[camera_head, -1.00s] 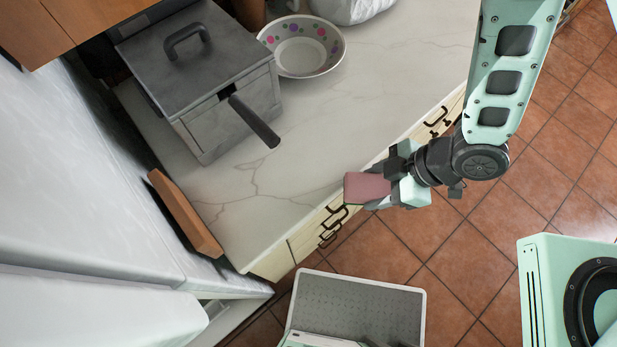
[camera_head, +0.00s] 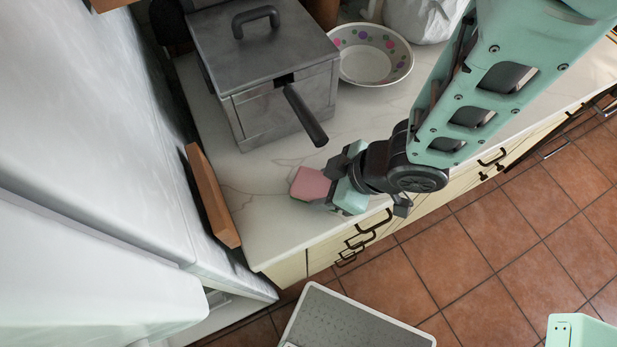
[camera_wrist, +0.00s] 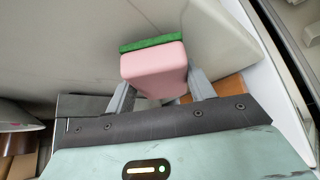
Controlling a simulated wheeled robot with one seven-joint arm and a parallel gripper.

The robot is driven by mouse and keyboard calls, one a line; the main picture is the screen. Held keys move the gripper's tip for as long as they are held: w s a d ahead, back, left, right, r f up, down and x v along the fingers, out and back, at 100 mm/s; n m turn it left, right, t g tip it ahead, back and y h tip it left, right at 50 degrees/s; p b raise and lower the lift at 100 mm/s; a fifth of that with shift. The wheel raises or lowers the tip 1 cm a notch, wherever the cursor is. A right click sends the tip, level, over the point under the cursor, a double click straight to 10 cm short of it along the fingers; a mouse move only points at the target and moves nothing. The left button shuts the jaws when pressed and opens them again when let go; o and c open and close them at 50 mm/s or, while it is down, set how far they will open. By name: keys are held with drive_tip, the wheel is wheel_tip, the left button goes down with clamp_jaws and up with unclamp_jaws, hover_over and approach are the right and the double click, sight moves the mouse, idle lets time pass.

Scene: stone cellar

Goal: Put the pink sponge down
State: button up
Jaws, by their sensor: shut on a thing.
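The pink sponge (camera_head: 310,184) is held at the tip of my gripper (camera_head: 330,182), over the front part of the marble counter (camera_head: 262,208) in the head view. In the wrist view the sponge (camera_wrist: 154,68) has a green scouring layer along its far edge and sits between the two grey fingers of my gripper (camera_wrist: 158,88). My gripper is shut on it. Whether the sponge touches the counter top I cannot tell.
A grey metal fryer box (camera_head: 262,75) with a black handle (camera_head: 305,115) stands behind the sponge. A dotted bowl (camera_head: 370,55) and a white bag (camera_head: 418,18) are farther back. A wooden board (camera_head: 212,195) stands at the left edge. Counter between board and sponge is clear.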

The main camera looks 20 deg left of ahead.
sight(311, 182)
drive_tip(key=a, duration=0.3)
drive_tip(key=shift+s+a+f, duration=0.2)
drive_tip(key=shift+s+a, duration=0.05)
drive_tip(key=shift+f, duration=0.1)
drive_tip(key=shift+f, duration=0.2)
drive_tip(key=o, duration=0.9)
drive_tip(key=shift+r, duration=0.15)
drive_tip(key=shift+w+d+r, duration=0.1)
drive_tip(key=shift+d+r, duration=0.05)
drive_tip(key=shift+r, duration=0.05)
drive_tip(key=v, duration=1.1)
drive_tip(key=shift+d+r, duration=0.15)
drive_tip(key=shift+r, duration=0.15)
